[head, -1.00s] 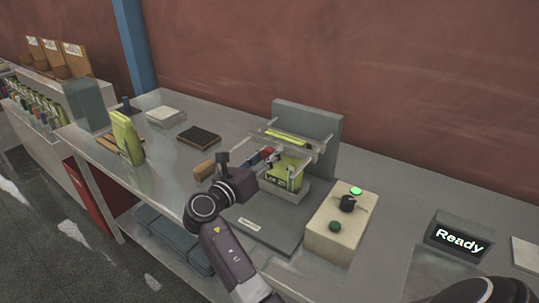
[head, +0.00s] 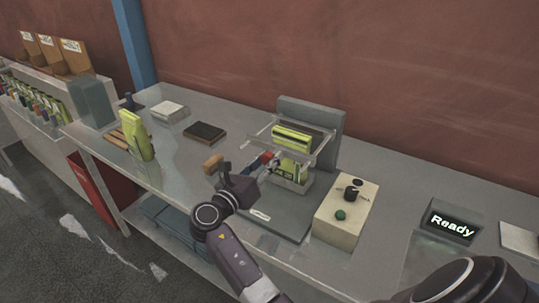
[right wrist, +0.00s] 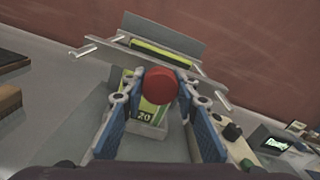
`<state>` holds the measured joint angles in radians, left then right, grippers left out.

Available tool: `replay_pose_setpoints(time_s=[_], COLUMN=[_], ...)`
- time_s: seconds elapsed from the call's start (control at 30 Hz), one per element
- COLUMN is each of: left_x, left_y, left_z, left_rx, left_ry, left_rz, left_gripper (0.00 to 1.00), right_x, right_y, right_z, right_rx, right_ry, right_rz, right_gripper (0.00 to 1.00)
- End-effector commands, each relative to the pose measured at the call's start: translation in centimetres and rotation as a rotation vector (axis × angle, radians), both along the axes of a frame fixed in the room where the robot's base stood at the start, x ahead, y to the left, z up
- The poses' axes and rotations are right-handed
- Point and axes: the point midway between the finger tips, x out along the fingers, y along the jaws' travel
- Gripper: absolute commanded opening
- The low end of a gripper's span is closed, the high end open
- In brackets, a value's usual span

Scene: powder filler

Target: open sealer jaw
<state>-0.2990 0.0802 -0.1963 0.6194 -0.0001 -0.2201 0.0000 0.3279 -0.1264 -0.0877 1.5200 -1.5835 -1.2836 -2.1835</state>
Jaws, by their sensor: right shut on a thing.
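The sealer (head: 256,215) stands on the bench with a grey back plate. Its jaw (head: 316,138), a clear frame with a green and dark bar, sits raised above a green pouch (head: 291,171) in a clear holder. My right gripper (head: 258,169) is in front of the jaw, shut on its red knob (head: 266,157). In the right wrist view the red knob (right wrist: 161,85) lies between the two blue-padded fingers, partly covering the pouch marked 20. My left gripper is not in view.
A cream control box (head: 338,225) with a black knob and a green button stands right of the sealer. A display reading Ready (head: 451,226) is farther right. A green pouch (head: 136,134), a dark pad (head: 205,132) and a tan block (head: 213,163) are on the left.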

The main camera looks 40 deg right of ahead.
Motion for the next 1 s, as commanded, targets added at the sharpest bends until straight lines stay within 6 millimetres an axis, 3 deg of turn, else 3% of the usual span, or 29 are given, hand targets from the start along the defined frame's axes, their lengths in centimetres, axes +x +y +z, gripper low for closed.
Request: replay_pose_setpoints(time_s=[0.1, 0.2, 0.23, 0.37, 0.53, 0.73, 1.0], left_x=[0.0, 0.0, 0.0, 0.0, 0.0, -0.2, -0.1], left_y=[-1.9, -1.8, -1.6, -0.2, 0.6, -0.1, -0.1], left_z=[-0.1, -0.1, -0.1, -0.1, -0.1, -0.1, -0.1], left_rx=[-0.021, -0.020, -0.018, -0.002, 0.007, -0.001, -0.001], left_ry=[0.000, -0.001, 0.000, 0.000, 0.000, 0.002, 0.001], left_rz=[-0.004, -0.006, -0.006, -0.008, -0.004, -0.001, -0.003], left_gripper=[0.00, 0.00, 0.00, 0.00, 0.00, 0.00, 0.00], right_x=[-0.2, -0.2, -0.2, -0.2, -0.1, -0.1, -0.1], right_y=[-0.1, -0.1, -0.1, -0.1, -0.1, -0.1, -0.1], right_z=[-0.5, -0.6, -0.6, -0.5, -0.4, 0.3, 5.0], right_rx=[0.008, 0.008, 0.008, 0.007, 0.005, 0.006, 0.008], right_ry=[0.004, 0.006, 0.006, 0.004, 0.003, -0.001, -0.004], right_rz=[-0.005, -0.005, -0.005, -0.005, -0.004, -0.004, -0.004], right_gripper=[0.00, 0.00, 0.31, 0.45, 0.46, 0.46, 0.46])
